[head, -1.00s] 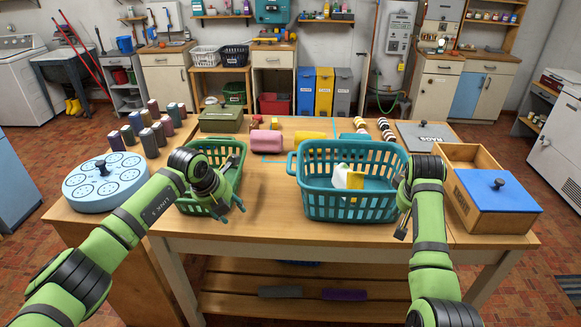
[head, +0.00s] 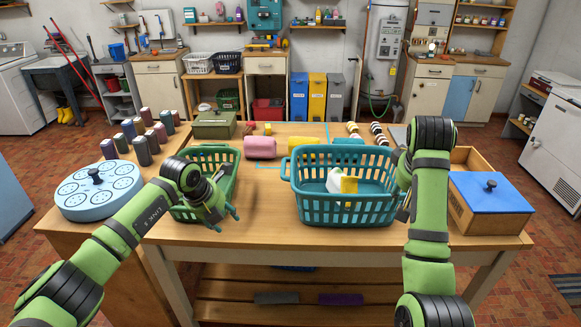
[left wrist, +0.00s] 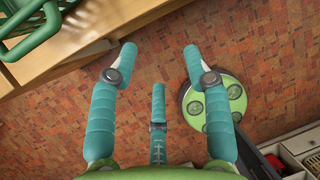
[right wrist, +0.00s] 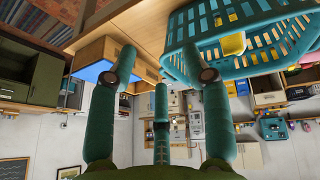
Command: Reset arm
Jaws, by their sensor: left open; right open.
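My left gripper (head: 222,214) is in front of the green basket (head: 232,172), near the table's front edge. In the left wrist view its fingers (left wrist: 158,62) are spread and empty, with floor below. My right gripper (head: 404,200) is mostly hidden behind my right arm, beside the right end of the teal basket (head: 335,213). In the right wrist view its fingers (right wrist: 158,65) are spread and empty, with the teal basket (right wrist: 240,62) at upper right. The teal basket holds a white bottle (head: 334,181) and a yellow item (head: 349,187).
A wooden box with a blue lid (head: 490,195) stands at the right. A round blue-grey container (head: 97,192) and several spools (head: 142,150) stand at the left. A pink roll (head: 260,147) lies behind the baskets. The table (head: 265,205) is clear between the baskets.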

